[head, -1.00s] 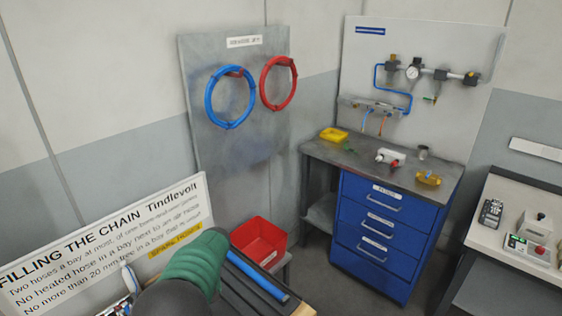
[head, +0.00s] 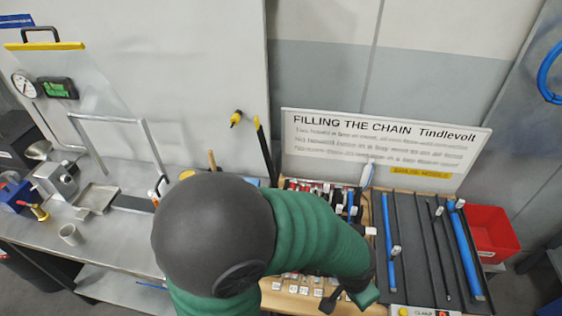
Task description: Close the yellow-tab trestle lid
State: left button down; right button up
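A dark upright bar with a yellow tip (head: 264,150) stands at the back left of the wooden trestle (head: 372,215). It may be the yellow-tab lid seen nearly edge-on, standing raised; I cannot be sure. My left arm crosses the middle of the head view and hides the trestle's left part. My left gripper (head: 348,296) is low over the trestle's front, with dark finger parts near small white-labelled pieces. Its fingertips are too unclear to tell open from shut or any contact. My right gripper is not in view.
Blue and black hoses lie in bays (head: 428,240) right of the gripper. A sign (head: 385,150) stands behind, and a red bin (head: 492,232) at right.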

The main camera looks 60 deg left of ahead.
aim_at(262, 142)
jog(key=k+j+u, duration=0.2)
jog(key=k+j, duration=0.15)
jog(key=k, duration=0.25)
jog(key=k+j+u, duration=0.2)
jog(key=k+j, duration=0.3)
jog(key=j+u, duration=0.1)
jog(key=j, duration=0.55)
jog(key=i+j+u, duration=0.1)
jog(key=j, duration=0.5)
